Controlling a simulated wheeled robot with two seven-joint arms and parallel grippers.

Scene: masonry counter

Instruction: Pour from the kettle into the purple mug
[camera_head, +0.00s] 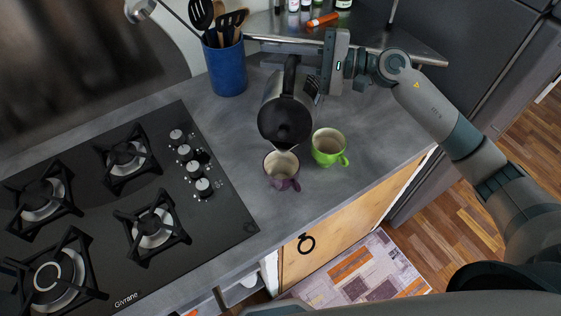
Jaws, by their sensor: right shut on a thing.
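The kettle (286,118), dark with a grey metal body and black handle, is tipped forward above the counter. Its spout points down at the purple mug (281,184) and overlaps the mug's far rim in this view. I cannot make out a stream of liquid or the level in the mug. The purple mug stands upright on the counter, its handle toward the lower right. My right gripper (309,84) is shut on the kettle at its handle side, coming from the right; the kettle partly hides its fingers. My left gripper is not in view.
A green mug (328,148) stands close to the right of the purple mug. A blue utensil holder (226,70) is behind left. A black gas hob (120,205) fills the left. The counter's front edge is near the mugs. Bottles and an orange item (323,20) stand at the back.

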